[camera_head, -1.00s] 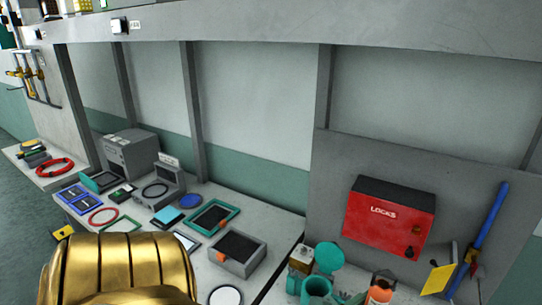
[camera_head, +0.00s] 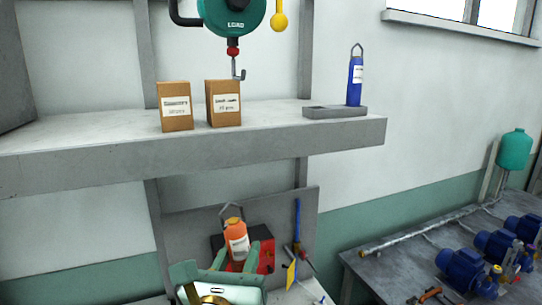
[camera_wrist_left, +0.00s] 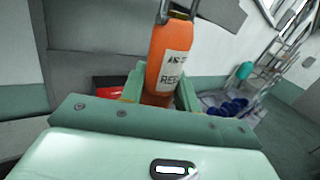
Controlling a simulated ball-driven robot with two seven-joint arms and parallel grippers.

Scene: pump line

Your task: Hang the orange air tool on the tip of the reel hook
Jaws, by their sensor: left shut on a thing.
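The orange air tool (camera_head: 235,232) has a white label and a grey wire loop on top. It stands roughly upright between the green fingers of my left gripper (camera_head: 239,256), which is shut on its lower body. The left wrist view also shows the orange tool (camera_wrist_left: 171,58) between the fingers (camera_wrist_left: 160,92); the top of its loop is cut off there. The reel hook (camera_head: 239,73) is a small grey hook under a red stop, hanging from the green reel (camera_head: 234,14). It is empty, well above the tool and apart from it. My right gripper is not in view.
A shelf (camera_head: 100,143) lies between tool and hook in height. It bears two cardboard boxes (camera_head: 175,106) (camera_head: 223,103) and a blue tool (camera_head: 355,81) in a grey holder (camera_head: 335,112). A red box (camera_head: 266,254) is behind the gripper. Blue pumps (camera_head: 462,268) stand at right.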

